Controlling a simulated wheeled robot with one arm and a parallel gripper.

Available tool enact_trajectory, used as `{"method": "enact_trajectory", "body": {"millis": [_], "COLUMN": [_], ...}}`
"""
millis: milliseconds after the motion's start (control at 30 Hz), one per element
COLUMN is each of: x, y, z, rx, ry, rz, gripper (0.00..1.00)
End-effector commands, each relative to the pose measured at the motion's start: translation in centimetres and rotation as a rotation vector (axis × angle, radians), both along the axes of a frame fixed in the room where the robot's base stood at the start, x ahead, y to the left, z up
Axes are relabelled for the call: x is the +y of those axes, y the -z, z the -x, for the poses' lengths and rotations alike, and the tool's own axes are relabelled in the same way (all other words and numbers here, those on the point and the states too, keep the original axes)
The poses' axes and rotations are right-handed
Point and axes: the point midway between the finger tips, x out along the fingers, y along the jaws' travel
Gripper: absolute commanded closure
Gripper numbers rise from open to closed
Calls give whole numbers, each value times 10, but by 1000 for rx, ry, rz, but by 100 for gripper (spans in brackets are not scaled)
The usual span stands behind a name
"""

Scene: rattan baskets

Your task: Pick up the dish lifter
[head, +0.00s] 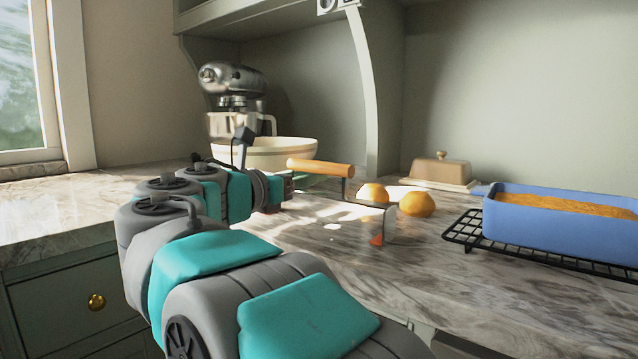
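My gripper (287,187) is at the end of my arm, just below the handle's left end. It points away to the right, and my wrist hides most of it. I cannot tell whether its fingers touch the lifter, or whether the lifter rests on the counter.
Two orange fruits (417,204) lie just right of the lifter. A blue loaf pan (560,228) sits on a black wire rack (463,231) at right. A covered butter dish (440,171), a large bowl (280,153) and a stand mixer (232,95) stand behind.

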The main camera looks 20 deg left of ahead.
Motion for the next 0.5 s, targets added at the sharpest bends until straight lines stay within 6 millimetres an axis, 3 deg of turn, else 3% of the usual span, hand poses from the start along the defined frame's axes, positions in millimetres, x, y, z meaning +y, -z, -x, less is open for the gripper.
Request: {"method": "enact_trajectory", "body": {"millis": [267,500], "x": [-1,-1], "y": [-1,0], "z": [-2,-2], "rx": [-2,-1], "ry": [0,1], "rz": [1,0], "gripper": [55,81]}}
